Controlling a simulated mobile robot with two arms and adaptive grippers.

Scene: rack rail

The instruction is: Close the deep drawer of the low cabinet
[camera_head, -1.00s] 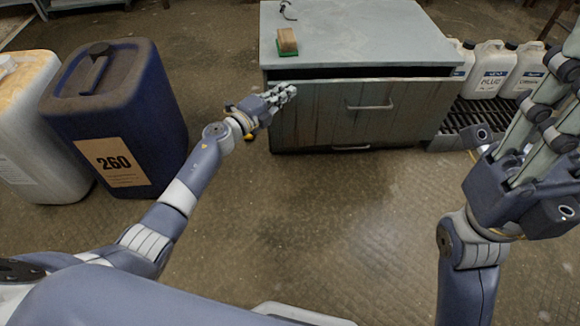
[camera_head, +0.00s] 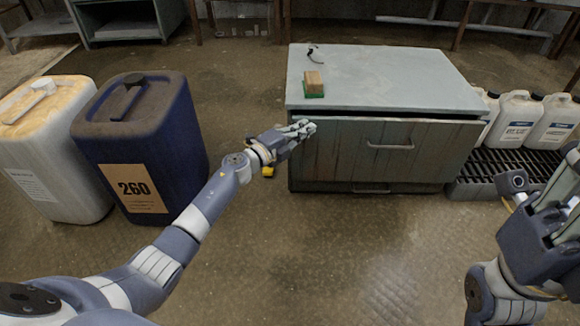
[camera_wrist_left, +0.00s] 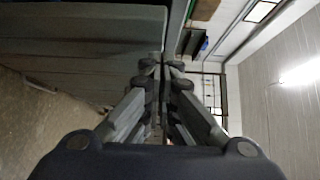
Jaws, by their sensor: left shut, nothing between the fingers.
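The low cabinet (camera_head: 370,75) stands ahead with a grey top. Its deep drawer (camera_head: 340,150) has a grey-brown wooden front with a light bar handle (camera_head: 391,146). The drawer stands slightly out, with a dark gap under the top edge. My left gripper (camera_head: 309,127) is shut and empty at the upper left of the drawer front; I cannot tell if it touches. In the left wrist view the shut fingers (camera_wrist_left: 163,65) point ahead beside a grey panel. My right gripper (camera_head: 567,200) is at the right edge, partly cut off, away from the cabinet.
A wood block with a green base (camera_head: 314,84) sits on the cabinet top. A blue canister (camera_head: 150,130) and a white canister (camera_head: 50,150) stand at left. White jugs (camera_head: 515,118) stand on a dark grate at right. The floor before the cabinet is clear.

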